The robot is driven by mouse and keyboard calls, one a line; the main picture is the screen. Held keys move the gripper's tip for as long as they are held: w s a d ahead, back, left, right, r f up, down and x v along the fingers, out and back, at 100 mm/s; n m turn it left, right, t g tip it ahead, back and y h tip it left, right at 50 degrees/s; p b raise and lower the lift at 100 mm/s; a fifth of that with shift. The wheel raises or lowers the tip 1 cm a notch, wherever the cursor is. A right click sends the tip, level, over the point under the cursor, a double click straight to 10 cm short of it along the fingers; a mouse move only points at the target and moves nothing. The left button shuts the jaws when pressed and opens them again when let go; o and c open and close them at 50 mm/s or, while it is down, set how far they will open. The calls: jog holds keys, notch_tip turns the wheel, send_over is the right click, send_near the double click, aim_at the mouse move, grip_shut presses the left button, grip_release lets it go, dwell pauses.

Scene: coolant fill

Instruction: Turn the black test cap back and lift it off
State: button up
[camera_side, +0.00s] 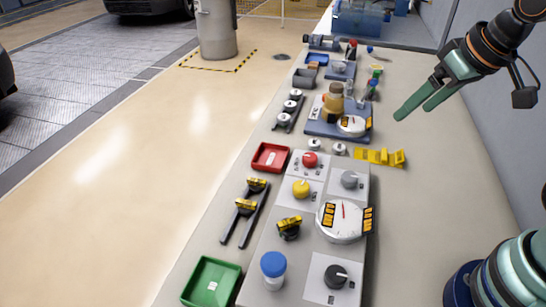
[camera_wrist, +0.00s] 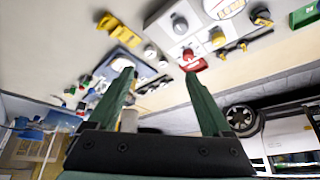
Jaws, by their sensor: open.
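A black cap with a yellow crossbar (camera_side: 289,226) sits on the panel, left of the large round dial, and looks like the test cap. It also shows near the top right of the wrist view (camera_wrist: 262,16). A plain black knob (camera_side: 335,276) stands on a white plate at the panel's near end. My gripper (camera_side: 412,112) is open and empty, up at the right and well away from both. In the wrist view its two green fingers (camera_wrist: 159,75) are spread with nothing held between them. What lies under the cap is hidden.
The panel also carries a white dial (camera_side: 340,221), a blue-topped bottle (camera_side: 273,270), and red (camera_side: 310,160), yellow (camera_side: 301,189) and grey (camera_side: 350,179) knobs. A rack (camera_side: 240,222) with two yellow-barred caps, a red tray (camera_side: 257,157) and a green tray (camera_side: 197,284) stand left.

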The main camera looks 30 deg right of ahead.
jog(key=w+a+m+g, duration=0.2)
jog(key=w+a+m, duration=0.1)
jog(key=a+m, duration=0.35)
jog(key=m+g, duration=0.4)
jog(key=m, duration=0.8)
send_near(290, 221)
notch_tip(290, 221, down, 10)
jog(key=shift+s+f, duration=0.15)
